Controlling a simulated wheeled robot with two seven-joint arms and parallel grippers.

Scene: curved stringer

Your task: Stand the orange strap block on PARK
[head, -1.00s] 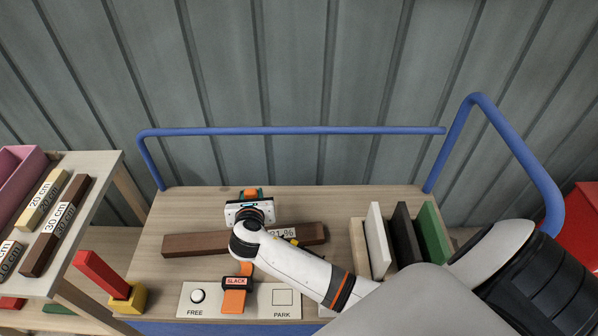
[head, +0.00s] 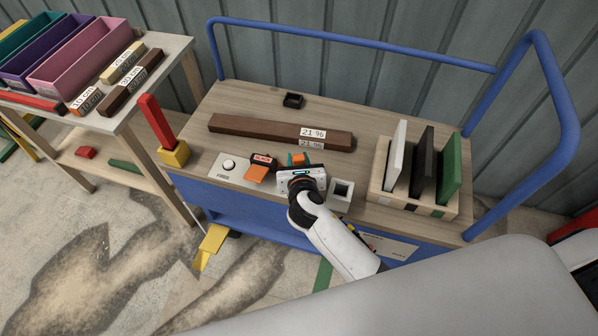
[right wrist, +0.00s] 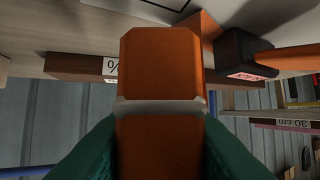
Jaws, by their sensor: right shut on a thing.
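My right gripper (head: 299,163) is shut on the orange strap block (right wrist: 160,80). In the right wrist view the block fills the middle, with a pale band around it and green fingers on both sides. In the head view only a little orange shows behind the gripper, above the label plate (head: 226,175). The gripper hides the plate's PARK end, so I cannot tell whether the block touches it. A black SLACK block (head: 263,160) with an orange strap (head: 257,173) lies just left of the gripper. My left gripper is not in view.
A small white box with a dark opening (head: 341,190) stands close right of the gripper. A rack (head: 411,203) holds white, black and green panels. A brown bar (head: 262,128) lies behind. A black holder (head: 293,100) sits farther back, with bare wood around it.

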